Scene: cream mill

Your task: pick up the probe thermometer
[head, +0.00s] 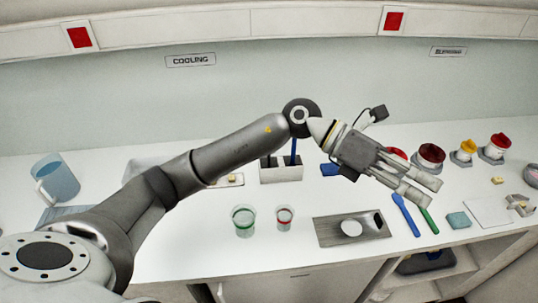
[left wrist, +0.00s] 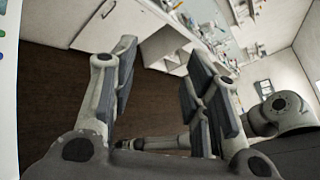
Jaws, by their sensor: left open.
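My left gripper (head: 430,193) reaches across the bench in the head view, above its right part. Its fingers are apart with nothing between them. In the left wrist view the open fingers (left wrist: 160,60) frame the brown floor and white cabinets. I cannot make out the probe thermometer with certainty in either view. A blue spatula-like tool (head: 406,215) and a green one (head: 429,220) lie just below the gripper. My right gripper does not show.
A green-rimmed cup (head: 243,221) and a red-rimmed cup (head: 285,217) stand left of a grey tray (head: 325,237). A jug (head: 54,178) stands far left. Red and yellow-topped containers (head: 430,156) line the back right. A teal block (head: 458,220) lies near the front right.

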